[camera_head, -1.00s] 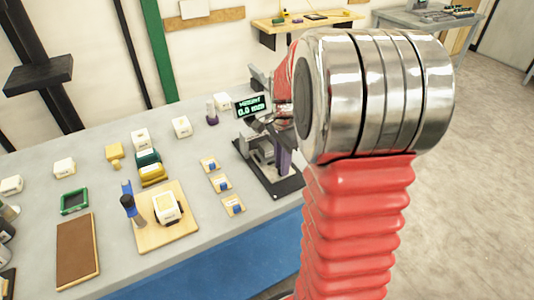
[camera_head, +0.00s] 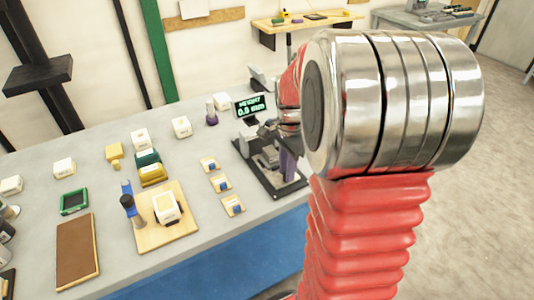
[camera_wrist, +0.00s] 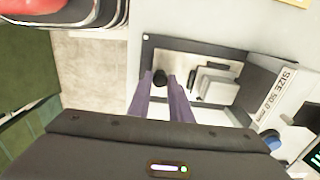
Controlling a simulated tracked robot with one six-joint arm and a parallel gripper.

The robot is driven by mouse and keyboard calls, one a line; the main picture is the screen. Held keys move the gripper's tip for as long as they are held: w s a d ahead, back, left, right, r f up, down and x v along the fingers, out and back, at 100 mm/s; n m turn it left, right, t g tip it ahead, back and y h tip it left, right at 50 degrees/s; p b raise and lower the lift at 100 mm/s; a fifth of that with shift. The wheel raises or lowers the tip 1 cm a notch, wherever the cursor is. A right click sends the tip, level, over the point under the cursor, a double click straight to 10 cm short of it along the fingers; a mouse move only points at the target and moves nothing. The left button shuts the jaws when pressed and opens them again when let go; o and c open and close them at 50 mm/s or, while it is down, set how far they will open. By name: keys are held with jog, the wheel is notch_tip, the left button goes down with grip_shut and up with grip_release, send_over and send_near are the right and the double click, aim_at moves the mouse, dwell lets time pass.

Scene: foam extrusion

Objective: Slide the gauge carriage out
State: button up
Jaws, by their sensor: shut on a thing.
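The gauge stands on a black base plate (camera_head: 268,180) at the right end of the bench, with a lit green display (camera_head: 250,105) behind it. In the wrist view its black-rimmed base (camera_wrist: 215,42) and pale stepped block (camera_wrist: 215,86) show. My gripper (camera_wrist: 160,80) has its purple fingers on either side of a small dark knob (camera_wrist: 160,76) over the base, shut on it. I take the knob as part of the gauge carriage; the carriage body is not clear. In the head view one purple finger (camera_head: 288,165) shows; my arm hides the rest.
A wooden board (camera_head: 165,225) with a white block sits further left. A panel reading "SIZE 50.0 mm" (camera_wrist: 277,98) stands beside the base in the wrist view. Floor is open to the right.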

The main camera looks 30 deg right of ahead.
jog(key=shift+s, duration=2.2)
jog(key=o, duration=1)
jog(key=shift+a, duration=0.1)
jog(key=shift+c, duration=0.2)
jog(key=shift+r, duration=0.15)
jog(key=shift+r, duration=2.35)
